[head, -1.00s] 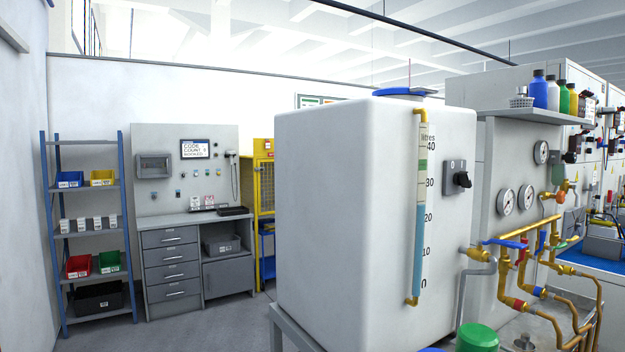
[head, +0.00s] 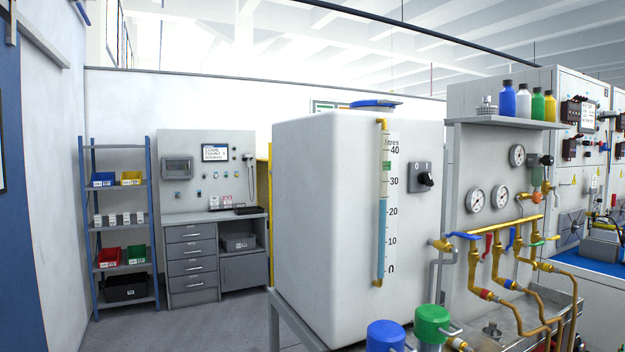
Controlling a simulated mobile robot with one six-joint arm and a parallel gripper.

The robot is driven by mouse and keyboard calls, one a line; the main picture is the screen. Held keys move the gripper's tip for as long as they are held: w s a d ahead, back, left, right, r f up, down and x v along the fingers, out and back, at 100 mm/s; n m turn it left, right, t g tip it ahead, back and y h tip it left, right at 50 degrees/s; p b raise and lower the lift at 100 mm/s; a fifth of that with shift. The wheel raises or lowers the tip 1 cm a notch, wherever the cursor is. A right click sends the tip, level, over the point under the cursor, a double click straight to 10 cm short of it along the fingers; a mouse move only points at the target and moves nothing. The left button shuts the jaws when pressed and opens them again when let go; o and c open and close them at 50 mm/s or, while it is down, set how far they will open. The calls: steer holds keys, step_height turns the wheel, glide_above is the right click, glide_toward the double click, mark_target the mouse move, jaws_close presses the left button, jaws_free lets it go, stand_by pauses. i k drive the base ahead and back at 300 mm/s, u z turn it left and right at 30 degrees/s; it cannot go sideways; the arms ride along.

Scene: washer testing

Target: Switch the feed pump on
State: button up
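A white water tank (head: 325,220) with a litre scale stands in the middle of the head view. Its sight tube (head: 383,230) shows blue liquid up to a little above the 20 mark. A grey switch box with a black rotary knob (head: 426,179) is mounted on the tank's right-hand face; I cannot read its position. I see no label naming the feed pump. A blue-topped unit (head: 386,336) and a green-topped unit (head: 432,324) stand low in front of the tank. My gripper is not in view.
Brass pipes with blue and red valve handles (head: 463,236) run right of the tank, below gauges (head: 473,200). A shelf with bottles (head: 508,98) is above. A workbench (head: 213,219) and blue rack (head: 121,225) stand behind left, with open floor before them.

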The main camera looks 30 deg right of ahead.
mark_target(424, 178)
steer(key=z, duration=2)
steer(key=i, duration=0.15)
steer(key=u, duration=0.35)
